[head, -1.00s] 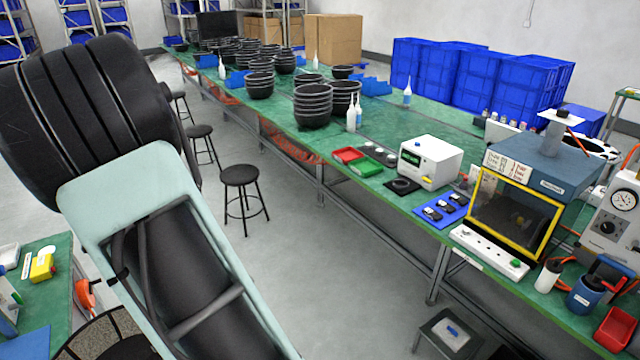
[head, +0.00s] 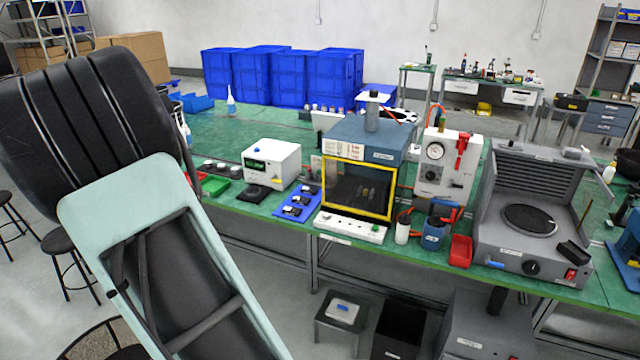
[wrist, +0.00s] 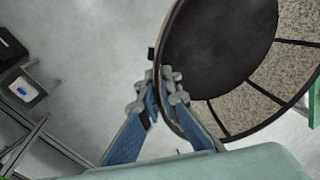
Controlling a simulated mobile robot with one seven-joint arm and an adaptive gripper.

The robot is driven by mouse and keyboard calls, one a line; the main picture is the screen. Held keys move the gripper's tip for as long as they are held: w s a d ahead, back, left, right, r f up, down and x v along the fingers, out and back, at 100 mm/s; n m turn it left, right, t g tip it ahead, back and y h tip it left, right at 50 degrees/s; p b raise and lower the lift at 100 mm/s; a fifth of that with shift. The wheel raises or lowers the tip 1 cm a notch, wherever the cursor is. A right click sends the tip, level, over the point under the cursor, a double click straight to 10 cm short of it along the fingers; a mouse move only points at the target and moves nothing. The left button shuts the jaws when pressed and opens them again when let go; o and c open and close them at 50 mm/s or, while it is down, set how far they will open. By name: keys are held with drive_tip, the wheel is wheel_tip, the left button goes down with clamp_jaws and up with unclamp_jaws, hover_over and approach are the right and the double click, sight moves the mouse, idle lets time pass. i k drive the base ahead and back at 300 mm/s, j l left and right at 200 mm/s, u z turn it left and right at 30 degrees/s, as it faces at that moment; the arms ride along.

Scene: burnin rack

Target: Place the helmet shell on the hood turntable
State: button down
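The helmet shell (wrist: 286,90) is a wide round bowl with a black rim, a dark centre and speckled panels divided by black lines. It fills the upper right of the wrist view. My gripper (wrist: 162,82) has its blue-padded fingers closed at the shell's near rim, one on each side. Part of the shell (head: 97,328) shows at the lower left of the head view, beside my arm; the rest is hidden. The hood turntable (head: 530,219) is a dark, empty disc in the grey hood (head: 500,250) on the bench at the right, well apart from the shell.
The green bench (head: 590,293) holds a white instrument (head: 270,163), a yellow-framed chamber (head: 360,190), a gauge unit (head: 445,165) and a red bin (head: 461,250) left of the hood. A small stool (head: 340,315) and dark boxes stand below. Black stools (head: 72,240) stand at left.

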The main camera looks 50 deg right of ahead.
sight(530, 217)
drive_tip(key=z, duration=2.2)
drive_tip(key=i+l+z, duration=0.1)
drive_tip(key=z, duration=0.25)
drive_tip(key=i+l+z, duration=0.1)
drive_tip(key=z, duration=0.2)
drive_tip(key=i+l, duration=1)
drive_tip(key=i, duration=0.25)
drive_tip(key=i+l, duration=0.1)
drive_tip(key=i, duration=0.25)
